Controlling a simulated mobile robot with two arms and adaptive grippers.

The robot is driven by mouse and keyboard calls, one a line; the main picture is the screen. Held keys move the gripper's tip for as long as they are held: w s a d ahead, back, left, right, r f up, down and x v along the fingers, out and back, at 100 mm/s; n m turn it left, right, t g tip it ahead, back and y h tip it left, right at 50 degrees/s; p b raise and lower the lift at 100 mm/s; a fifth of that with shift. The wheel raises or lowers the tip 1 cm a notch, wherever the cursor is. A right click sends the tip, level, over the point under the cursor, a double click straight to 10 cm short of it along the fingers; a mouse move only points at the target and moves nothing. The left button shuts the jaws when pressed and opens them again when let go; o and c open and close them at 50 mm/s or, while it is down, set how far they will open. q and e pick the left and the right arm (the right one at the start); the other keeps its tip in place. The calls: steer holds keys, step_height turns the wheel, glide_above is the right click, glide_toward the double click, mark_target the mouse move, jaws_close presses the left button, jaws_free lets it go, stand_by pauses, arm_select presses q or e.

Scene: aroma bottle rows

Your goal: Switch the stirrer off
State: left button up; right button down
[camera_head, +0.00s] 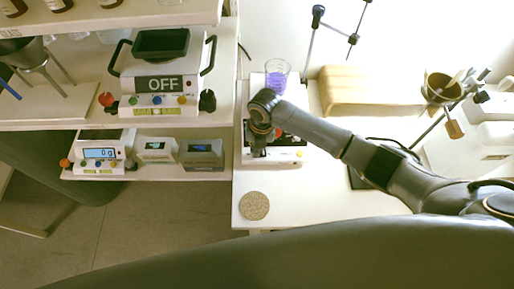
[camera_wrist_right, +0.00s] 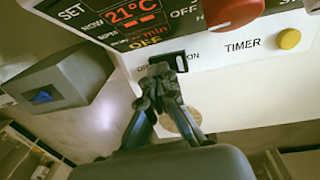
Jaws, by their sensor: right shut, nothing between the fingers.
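The stirrer (camera_head: 287,157) stands on the white bench, with its front partly hidden behind my right gripper (camera_head: 259,149). A glass beaker of purple liquid (camera_head: 277,77) is at its back. A black switch (camera_wrist_right: 182,61) sits below the display, beside an "ON" label. My right gripper (camera_wrist_right: 162,72) is shut and empty, its tips at the switch; I cannot tell whether they touch it. My left gripper is out of view.
A red knob (camera_wrist_right: 232,10) and a yellow timer button (camera_wrist_right: 289,39) sit on the same panel. A round cork mat (camera_head: 254,206) lies on the bench front. Left shelves hold a device reading OFF (camera_head: 158,84) and a scale (camera_head: 99,153). A wooden box (camera_head: 365,90) stands behind.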

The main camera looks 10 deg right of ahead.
mark_target(266, 153)
steer(key=shift+d, duration=0.15)
steer(key=shift+s+d+p, duration=0.2)
steer(key=shift+d+p, duration=0.35)
steer(key=shift+d, duration=0.25)
step_height(266, 153, up, 12)
steer(key=d, duration=0.1)
